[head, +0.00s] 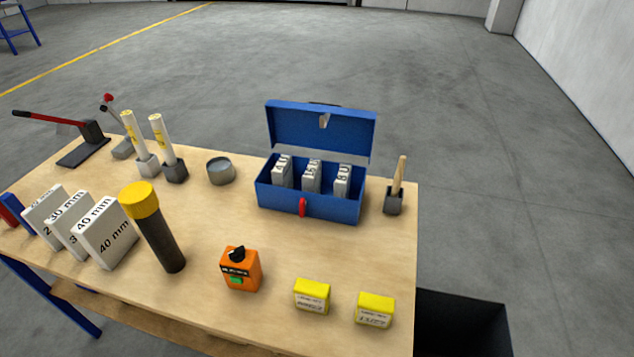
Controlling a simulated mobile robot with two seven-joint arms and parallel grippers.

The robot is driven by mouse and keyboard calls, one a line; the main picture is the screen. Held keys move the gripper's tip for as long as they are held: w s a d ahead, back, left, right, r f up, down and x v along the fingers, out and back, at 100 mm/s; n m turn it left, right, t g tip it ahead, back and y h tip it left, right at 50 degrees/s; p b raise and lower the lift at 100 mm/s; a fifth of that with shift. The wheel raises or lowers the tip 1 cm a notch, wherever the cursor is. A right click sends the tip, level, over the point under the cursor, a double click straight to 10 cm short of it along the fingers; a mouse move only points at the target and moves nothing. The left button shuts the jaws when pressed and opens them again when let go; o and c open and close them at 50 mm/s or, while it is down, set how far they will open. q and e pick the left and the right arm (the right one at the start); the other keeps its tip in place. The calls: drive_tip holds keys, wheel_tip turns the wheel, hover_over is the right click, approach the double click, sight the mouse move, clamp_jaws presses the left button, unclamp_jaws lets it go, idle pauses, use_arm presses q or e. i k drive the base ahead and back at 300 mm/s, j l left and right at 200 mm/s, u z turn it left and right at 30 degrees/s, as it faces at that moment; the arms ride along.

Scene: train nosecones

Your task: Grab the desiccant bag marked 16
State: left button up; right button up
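Three small white bags stand upright in a row in an open blue toolbox. They are the left bag (281,172), the middle bag (311,177) and the right bag (342,181). Each has dark printing near its top. The middle one seems to carry a longer marking, but the print is too small and tilted to read surely as 16. The lower parts of the bags are hidden by the box's front wall. Neither of my grippers is in view.
The blue toolbox (335,206) has its lid raised behind the bags. A wooden-handled brush (399,178), grey tin (221,171), orange device (240,269), yellow-capped cylinder (159,235) and two yellow boxes (312,296) (375,310) surround it. Bare tabletop lies before the box.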

sight(311, 180)
drive_tip(key=k+j+u, duration=0.2)
drive_tip(key=j, duration=0.15)
drive_tip(key=k+j+u, duration=0.15)
drive_tip(key=j, duration=0.2)
drive_tip(key=k+j+u, duration=0.2)
drive_tip(key=j, duration=0.15)
drive_tip(key=i, duration=0.05)
